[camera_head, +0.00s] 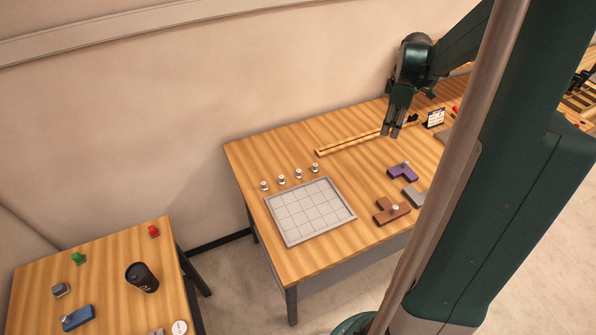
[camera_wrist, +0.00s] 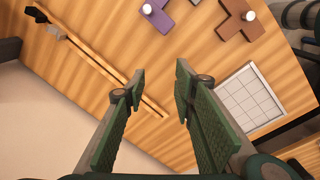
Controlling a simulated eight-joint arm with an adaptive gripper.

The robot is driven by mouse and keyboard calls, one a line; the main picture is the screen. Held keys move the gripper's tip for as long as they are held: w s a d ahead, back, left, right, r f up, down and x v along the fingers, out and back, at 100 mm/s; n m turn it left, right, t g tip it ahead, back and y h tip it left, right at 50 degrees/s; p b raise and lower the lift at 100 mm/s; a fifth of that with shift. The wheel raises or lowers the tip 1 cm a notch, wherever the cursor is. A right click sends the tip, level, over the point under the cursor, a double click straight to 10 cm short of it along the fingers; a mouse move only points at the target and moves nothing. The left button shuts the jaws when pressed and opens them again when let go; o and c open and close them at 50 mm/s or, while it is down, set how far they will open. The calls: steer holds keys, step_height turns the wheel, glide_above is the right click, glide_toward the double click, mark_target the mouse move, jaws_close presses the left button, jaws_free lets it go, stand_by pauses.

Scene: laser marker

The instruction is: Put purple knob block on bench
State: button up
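The purple knob block (camera_head: 402,173) lies flat on the wooden bench (camera_head: 285,150), near its right part, with a light round knob on top. In the wrist view the purple block (camera_wrist: 156,17) shows at the top edge, partly cut off. My gripper (camera_head: 391,133) hangs above the bench, up and to the left of the purple block in the head view. In the wrist view its two fingers (camera_wrist: 158,78) are apart with nothing between them.
A brown knob block (camera_head: 390,211) and a grey block (camera_head: 413,196) lie near the purple one. A grey grid tray (camera_head: 310,238), several small knobs (camera_head: 283,179) and a long wooden strip (camera_head: 349,143) are also on the bench. A second table (camera_head: 105,267) stands lower left.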

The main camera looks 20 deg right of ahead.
steer(key=s+a+r+m+t, duration=0.15)
steer(key=a+r, duration=0.35)
steer(key=a, duration=0.7)
steer(key=s+a+r+m+t, duration=0.15)
steer(key=a+r, duration=0.45)
steer(key=a, duration=0.6)
steer(key=s+a+m+t, duration=0.1)
steer(key=s+a+m, duration=0.1)
steer(key=s+a, duration=0.4)
steer(key=s+a+r+m+t, duration=0.1)
steer(key=s+a, duration=0.5)
steer(key=a, duration=0.7)
steer(key=shift+a+m+t+y, duration=0.25)
steer(key=shift+m+t+y, duration=0.25)
steer(key=shift+m, duration=0.7)
